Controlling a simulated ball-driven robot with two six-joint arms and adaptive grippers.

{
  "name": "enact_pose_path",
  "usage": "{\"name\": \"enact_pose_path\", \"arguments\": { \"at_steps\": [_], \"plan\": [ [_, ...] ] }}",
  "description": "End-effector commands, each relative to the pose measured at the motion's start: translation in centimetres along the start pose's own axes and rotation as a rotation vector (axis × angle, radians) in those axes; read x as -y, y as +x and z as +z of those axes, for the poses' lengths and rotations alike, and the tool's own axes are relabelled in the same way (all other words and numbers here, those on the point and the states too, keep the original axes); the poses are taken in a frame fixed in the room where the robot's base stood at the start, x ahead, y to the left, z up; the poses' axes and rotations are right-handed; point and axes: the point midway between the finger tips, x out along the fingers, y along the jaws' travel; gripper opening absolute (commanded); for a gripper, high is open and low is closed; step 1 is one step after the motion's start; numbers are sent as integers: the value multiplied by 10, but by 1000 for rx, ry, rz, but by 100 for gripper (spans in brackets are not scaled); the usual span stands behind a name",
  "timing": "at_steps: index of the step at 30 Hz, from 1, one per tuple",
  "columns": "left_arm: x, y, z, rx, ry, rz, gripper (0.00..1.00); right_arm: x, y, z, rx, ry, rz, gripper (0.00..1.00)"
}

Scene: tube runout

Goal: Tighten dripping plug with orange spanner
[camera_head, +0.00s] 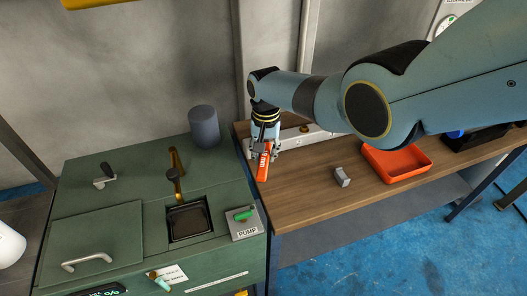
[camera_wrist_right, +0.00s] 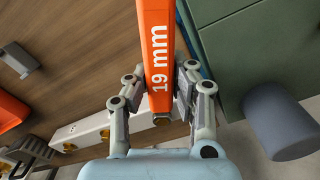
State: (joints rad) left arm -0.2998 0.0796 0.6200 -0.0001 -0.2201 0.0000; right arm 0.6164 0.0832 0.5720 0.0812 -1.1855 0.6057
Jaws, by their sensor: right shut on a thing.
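My right gripper (camera_head: 264,146) is shut on the orange spanner (camera_head: 263,166), which points down toward the left end of the wooden bench. In the right wrist view the fingers (camera_wrist_right: 166,88) clasp both sides of the spanner (camera_wrist_right: 158,35), marked "19 mm". The pale manifold bar (camera_head: 318,137) lies along the back of the bench, partly hidden behind my right arm. Brass plugs (camera_wrist_right: 69,147) show on it in the wrist view. I cannot tell which plug drips, and the spanner's far end is outside the wrist view. My left gripper is not in view.
A small grey block (camera_head: 342,177) and an orange tray (camera_head: 424,163) sit on the bench (camera_head: 300,190). Left stands a green cabinet (camera_head: 100,225) with a dark sink (camera_head: 188,221), a PUMP switch (camera_head: 243,217) and a grey cylinder (camera_head: 204,127). The front middle of the bench is clear.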

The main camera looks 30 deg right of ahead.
Motion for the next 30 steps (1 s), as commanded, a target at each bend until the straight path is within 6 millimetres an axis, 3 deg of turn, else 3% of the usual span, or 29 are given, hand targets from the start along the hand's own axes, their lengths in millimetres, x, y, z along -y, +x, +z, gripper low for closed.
{"name": "enact_pose_path", "arguments": {
  "at_steps": [17, 30],
  "plan": [
    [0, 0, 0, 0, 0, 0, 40, 1, -1, -1, -3, 0, -1, 0],
    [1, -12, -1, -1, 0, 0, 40, 1, -6, -2, -43, 0, -2, 0]
  ]
}}
